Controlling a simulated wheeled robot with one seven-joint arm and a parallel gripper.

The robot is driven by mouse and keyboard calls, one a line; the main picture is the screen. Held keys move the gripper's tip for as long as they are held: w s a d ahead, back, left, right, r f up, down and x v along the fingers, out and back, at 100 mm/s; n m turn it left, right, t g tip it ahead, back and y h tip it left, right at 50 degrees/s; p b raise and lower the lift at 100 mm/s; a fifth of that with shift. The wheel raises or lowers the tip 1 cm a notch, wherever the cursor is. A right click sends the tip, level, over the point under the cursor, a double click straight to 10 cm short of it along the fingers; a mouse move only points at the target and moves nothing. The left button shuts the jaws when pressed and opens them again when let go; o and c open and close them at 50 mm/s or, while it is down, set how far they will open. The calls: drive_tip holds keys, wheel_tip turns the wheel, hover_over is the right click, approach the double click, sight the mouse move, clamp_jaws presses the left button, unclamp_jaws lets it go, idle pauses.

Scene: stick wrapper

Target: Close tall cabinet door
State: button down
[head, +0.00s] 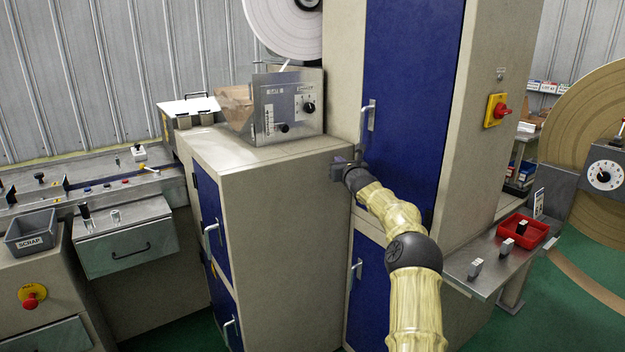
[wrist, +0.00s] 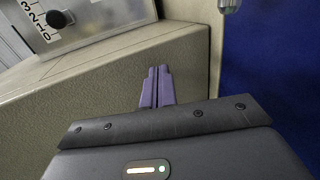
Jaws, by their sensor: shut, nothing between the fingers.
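The tall cabinet's blue upper door (head: 415,90) stands upright in the cabinet front, with a metal handle (head: 369,117) near its left edge. It looks nearly flush with the frame; I cannot tell whether a small gap is left. In the wrist view the blue door (wrist: 270,80) fills the right side, with the handle's lower end (wrist: 229,5) at the top edge. My gripper (head: 340,168) is below the handle, near the door's lower left and the low cabinet's corner. Its purple fingers (wrist: 157,88) are together and empty. My arm hides part of the door's lower edge.
A low beige cabinet (head: 280,190) with blue doors stands left of my gripper, a control box (head: 288,108) on top. A lower blue door (head: 368,290) is below my arm. A metal shelf (head: 495,265) with a red tray (head: 523,231) juts out at right.

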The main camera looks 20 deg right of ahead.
drive_tip(key=shift+s+a+f+b, duration=0.2)
drive_tip(key=shift+a+b, duration=0.8)
drive_tip(key=shift+b, duration=0.35)
drive_tip(key=shift+s+a+f+b, duration=0.1)
drive_tip(key=shift+s+a+b, duration=0.1)
drive_tip(key=shift+a+b, duration=1)
drive_tip(key=shift+s+a+b, duration=0.1)
drive_tip(key=shift+s+b, duration=0.1)
drive_tip(key=shift+b, duration=0.4)
drive_tip(key=a+b, duration=0.2)
drive_tip(key=s+a+b, duration=0.1)
drive_tip(key=a+b, duration=0.1)
drive_tip(key=shift+s+a+r, duration=0.1)
drive_tip(key=shift+s+a, duration=0.1)
drive_tip(key=shift+a, duration=0.2)
drive_tip(key=shift+a+r+b, duration=0.2)
drive_tip(key=shift+a+b, duration=0.1)
drive_tip(key=shift+a, duration=0.15)
